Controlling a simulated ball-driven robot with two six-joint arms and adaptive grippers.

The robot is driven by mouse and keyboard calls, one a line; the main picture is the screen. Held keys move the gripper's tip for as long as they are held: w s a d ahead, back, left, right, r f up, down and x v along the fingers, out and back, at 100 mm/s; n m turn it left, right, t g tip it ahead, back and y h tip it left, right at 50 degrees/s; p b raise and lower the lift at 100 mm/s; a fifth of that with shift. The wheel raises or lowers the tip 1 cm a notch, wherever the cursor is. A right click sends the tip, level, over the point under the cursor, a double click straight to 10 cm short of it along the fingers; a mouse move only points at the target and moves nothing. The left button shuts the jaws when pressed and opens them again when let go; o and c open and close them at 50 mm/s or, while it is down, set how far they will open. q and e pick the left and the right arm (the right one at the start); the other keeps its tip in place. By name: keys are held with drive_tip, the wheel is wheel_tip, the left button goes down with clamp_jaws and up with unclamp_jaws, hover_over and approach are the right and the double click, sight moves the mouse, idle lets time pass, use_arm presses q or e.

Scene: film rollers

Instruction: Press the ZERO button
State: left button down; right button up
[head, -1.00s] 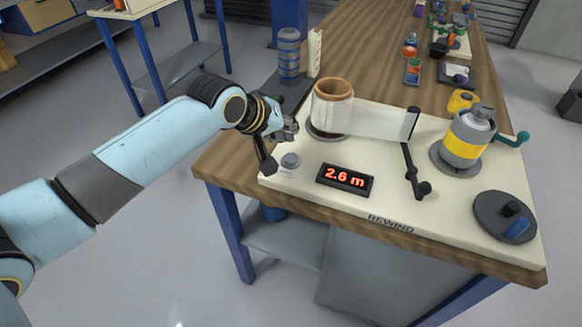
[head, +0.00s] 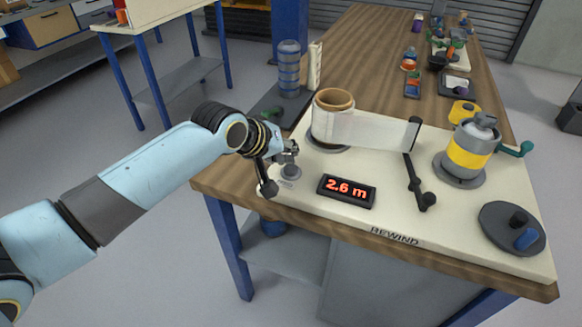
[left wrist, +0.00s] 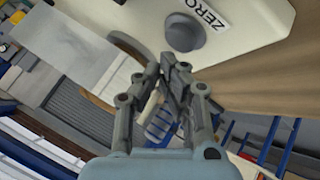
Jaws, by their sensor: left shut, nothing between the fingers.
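The ZERO button is a round grey knob (head: 290,172) on the left front of the cream rewind board (head: 340,222). In the left wrist view the grey button (left wrist: 184,32) sits beside the ZERO label (left wrist: 207,14). My right gripper is not in view.
A display (head: 347,190) reads 2.6 m beside the button. A yellow-banded roller with a crank (head: 466,155) and a dark disc (head: 511,228) stand further right.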

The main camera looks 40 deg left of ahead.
use_arm(q)
drive_tip(key=shift+f, duration=0.2)
idle(0.6)
drive_tip(key=shift+f, duration=0.2)
idle(0.3)
drive_tip(key=shift+f, duration=0.55)
idle(0.3)
idle(0.4)
drive_tip(key=shift+r+p, duration=0.95)
drive_tip(key=shift+p, duration=0.1)
